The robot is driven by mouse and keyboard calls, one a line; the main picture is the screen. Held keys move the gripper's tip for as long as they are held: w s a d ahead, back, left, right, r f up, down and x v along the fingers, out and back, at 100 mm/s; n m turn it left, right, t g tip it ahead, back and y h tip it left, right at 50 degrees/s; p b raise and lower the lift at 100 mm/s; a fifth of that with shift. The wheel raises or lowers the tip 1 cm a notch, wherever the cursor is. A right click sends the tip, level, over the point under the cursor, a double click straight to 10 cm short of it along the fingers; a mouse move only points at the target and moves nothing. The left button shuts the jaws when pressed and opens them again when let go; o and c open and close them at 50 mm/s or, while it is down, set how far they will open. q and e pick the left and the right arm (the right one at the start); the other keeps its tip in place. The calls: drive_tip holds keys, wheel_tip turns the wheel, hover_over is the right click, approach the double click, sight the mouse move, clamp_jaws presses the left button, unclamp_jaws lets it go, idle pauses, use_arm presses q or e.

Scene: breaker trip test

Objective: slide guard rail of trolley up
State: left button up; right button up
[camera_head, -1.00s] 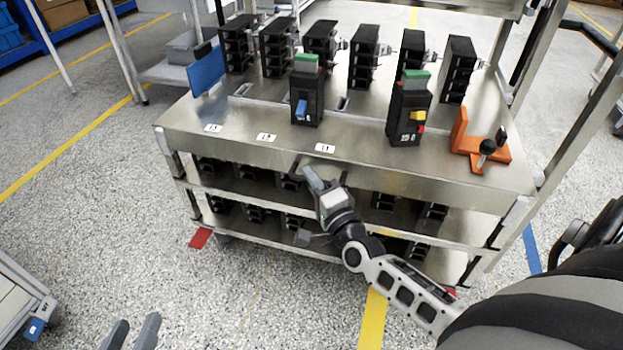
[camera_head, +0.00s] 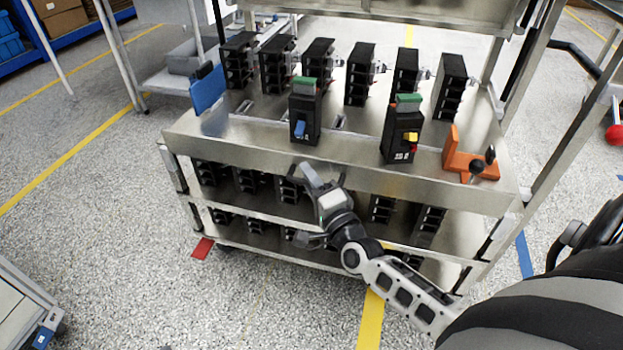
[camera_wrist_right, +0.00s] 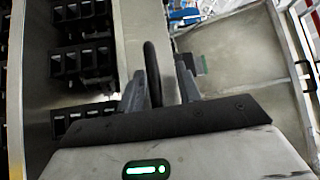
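The guard rail (camera_head: 400,182) is the long steel strip along the front of the trolley's top deck (camera_head: 350,130). In the right wrist view, a dark curved handle (camera_wrist_right: 152,72) lies between the fingers of my right gripper (camera_wrist_right: 160,88). The fingers stand apart, with a visible gap to the right of the handle. Contact with the handle is hard to make out. My left gripper is out of view.
On the deck stand a breaker with a blue lever (camera_head: 305,115), one with a yellow part (camera_head: 402,135), an orange fixture (camera_head: 468,165) and a blue plate (camera_head: 208,90). Black units line the back and lower shelves.

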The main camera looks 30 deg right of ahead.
drive_tip(key=shift+s+f, duration=0.15)
drive_tip(key=shift+s, duration=0.4)
use_arm(q)
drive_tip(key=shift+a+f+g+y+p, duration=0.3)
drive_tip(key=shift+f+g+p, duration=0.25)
drive_tip(key=shift+p, duration=0.25)
use_arm(e)
drive_tip(key=s+a+f, duration=0.1)
drive_tip(key=s, duration=1.3)
drive_tip(key=shift+s+f, duration=0.35)
drive_tip(key=shift+f, duration=0.05)
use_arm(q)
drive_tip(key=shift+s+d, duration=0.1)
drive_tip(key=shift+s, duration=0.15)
